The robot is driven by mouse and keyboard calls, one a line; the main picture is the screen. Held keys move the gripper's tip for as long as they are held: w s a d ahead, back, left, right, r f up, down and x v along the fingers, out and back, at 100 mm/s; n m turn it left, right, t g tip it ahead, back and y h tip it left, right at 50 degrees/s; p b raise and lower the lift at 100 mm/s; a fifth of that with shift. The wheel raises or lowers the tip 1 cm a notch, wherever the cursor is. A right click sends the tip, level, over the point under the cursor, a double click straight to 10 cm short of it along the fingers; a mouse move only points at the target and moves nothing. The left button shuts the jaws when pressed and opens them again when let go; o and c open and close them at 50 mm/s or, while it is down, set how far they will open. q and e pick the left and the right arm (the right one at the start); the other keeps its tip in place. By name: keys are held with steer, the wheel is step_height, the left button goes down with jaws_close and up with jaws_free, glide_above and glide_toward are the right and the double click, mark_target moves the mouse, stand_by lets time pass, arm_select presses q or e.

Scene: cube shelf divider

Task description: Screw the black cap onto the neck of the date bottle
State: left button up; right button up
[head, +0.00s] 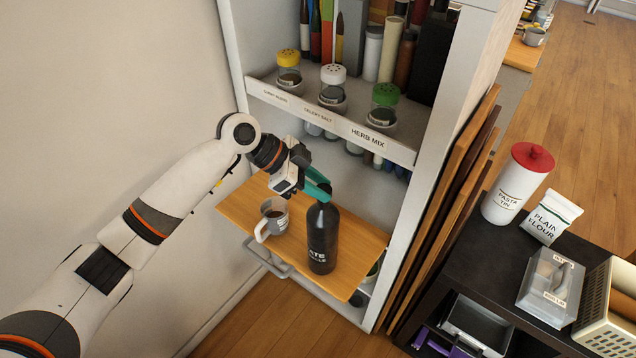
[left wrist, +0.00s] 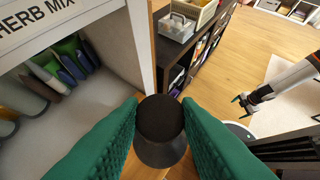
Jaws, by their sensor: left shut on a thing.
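The black date bottle (head: 321,243) stands upright on the wooden board in the head view. Its white lettering is partly turned away. My left gripper (head: 321,190) reaches in from the left and is at the bottle's top. In the left wrist view its green fingers are shut on the round black cap (left wrist: 160,118), one on each side. The dark bottle (left wrist: 160,153) shows just below the cap. Whether the cap is seated on the neck is hidden. My right gripper (left wrist: 246,104) is far off at the right of the left wrist view, small, with its fingers apart.
A grey mug (head: 273,218) stands on the wooden board (head: 350,272), left of the bottle. The shelf (head: 345,128) with several spice jars is behind. Upright boards (head: 450,200) stand at the right. A dark counter (head: 482,262) holds a pasta tin (head: 516,185) and a flour bag (head: 551,217).

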arm_select(q)
steer(key=shift+f+b, duration=0.65)
steer(key=shift+f, duration=0.45)
steer(key=m+g, duration=0.2)
steer(key=shift+w+m, duration=0.15)
steer(key=shift+m, duration=0.15)
steer(key=m+g+y, duration=0.1)
steer(key=m+g, duration=0.2)
steer(key=m, duration=0.1)
steer(key=shift+w+d, duration=0.1)
steer(key=shift+w, duration=0.1)
steer(key=m+g+y, duration=0.2)
steer(key=m, duration=0.2)
steer(key=shift+w+d, duration=0.1)
steer(key=shift+d, duration=0.05)
steer(key=shift+w+d+m+g+y, duration=0.1)
steer(key=shift+m+g+y, duration=0.6)
steer(key=shift+m+y, duration=0.45)
steer(key=shift+m, duration=0.45)
steer(key=o, duration=1.1)
